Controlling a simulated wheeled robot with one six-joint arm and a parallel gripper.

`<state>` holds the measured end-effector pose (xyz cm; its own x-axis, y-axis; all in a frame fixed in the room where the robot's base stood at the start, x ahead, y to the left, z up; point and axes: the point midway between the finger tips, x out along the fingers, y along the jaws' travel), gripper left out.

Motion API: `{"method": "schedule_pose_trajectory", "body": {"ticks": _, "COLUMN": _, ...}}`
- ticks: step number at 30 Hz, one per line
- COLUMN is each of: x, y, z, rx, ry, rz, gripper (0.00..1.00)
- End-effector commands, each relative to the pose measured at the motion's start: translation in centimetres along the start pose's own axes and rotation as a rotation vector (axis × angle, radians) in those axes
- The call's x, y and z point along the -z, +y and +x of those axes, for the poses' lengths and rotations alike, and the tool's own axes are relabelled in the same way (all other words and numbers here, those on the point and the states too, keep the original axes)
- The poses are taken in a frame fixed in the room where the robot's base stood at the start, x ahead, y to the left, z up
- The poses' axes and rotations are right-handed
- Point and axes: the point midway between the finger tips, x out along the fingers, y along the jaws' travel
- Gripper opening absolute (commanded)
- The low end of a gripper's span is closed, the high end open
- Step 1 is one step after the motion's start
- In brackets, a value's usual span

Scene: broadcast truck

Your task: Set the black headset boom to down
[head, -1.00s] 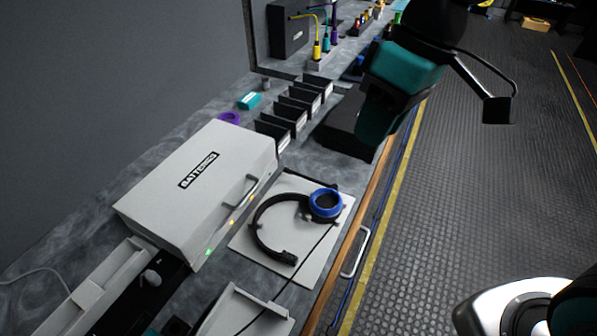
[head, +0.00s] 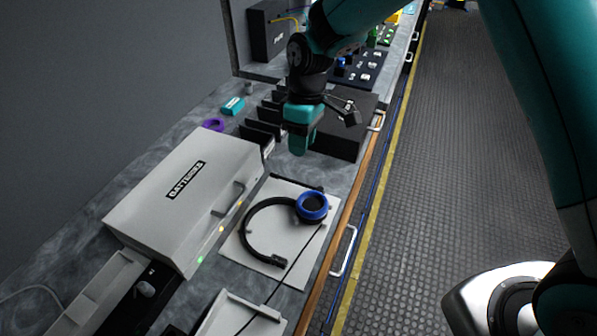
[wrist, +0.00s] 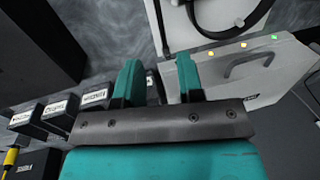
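The black headset (head: 250,228) lies on a pale board (head: 232,240) on the bench, with a blue-ringed ear cup (head: 313,207) at its right end. A thin dark bar (head: 290,184) runs along the board's far edge by the cup; I cannot tell whether it is the boom. Part of the headset's black band (wrist: 201,27) shows at the top of the wrist view. My gripper (head: 298,149) hangs beyond the headset, apart from it. In the wrist view my gripper's two teal fingers (wrist: 159,78) stand apart with nothing between them.
A grey batteries case (head: 165,215) stands left of the board. Several dark upright holders (head: 262,130) and a black box (head: 345,135) lie beyond it. A cable (head: 293,265) crosses the board's near side. Another pale tray (head: 240,315) is nearest.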

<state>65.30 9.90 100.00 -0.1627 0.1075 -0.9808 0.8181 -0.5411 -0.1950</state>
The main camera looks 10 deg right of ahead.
Motion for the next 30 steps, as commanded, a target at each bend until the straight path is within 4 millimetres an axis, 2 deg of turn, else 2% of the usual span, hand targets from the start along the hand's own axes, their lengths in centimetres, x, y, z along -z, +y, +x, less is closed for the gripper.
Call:
{"method": "schedule_pose_trajectory", "body": {"ticks": 6, "x": -0.1, "y": -0.1, "z": 4.8, "rx": 0.002, "ry": -0.004, "rz": 0.0, "gripper": 0.35}}
{"method": "schedule_pose_trajectory", "body": {"ticks": 12, "x": 0.0, "y": -0.1, "z": 7.9, "rx": 0.002, "ry": -0.002, "rz": 0.0, "gripper": 0.35}}
{"method": "schedule_pose_trajectory", "body": {"ticks": 18, "x": 0.0, "y": -0.1, "z": 9.2, "rx": 0.0, "ry": 0.0, "rz": 0.0, "gripper": 0.35}}
{"method": "schedule_pose_trajectory", "body": {"ticks": 26, "x": 0.0, "y": 0.0, "z": 9.3, "rx": -0.001, "ry": 0.001, "rz": 0.0, "gripper": 0.35}}
{"method": "schedule_pose_trajectory", "body": {"ticks": 30, "x": 0.0, "y": 0.0, "z": 9.2, "rx": 0.0, "ry": 0.001, "rz": 0.0, "gripper": 0.03}}
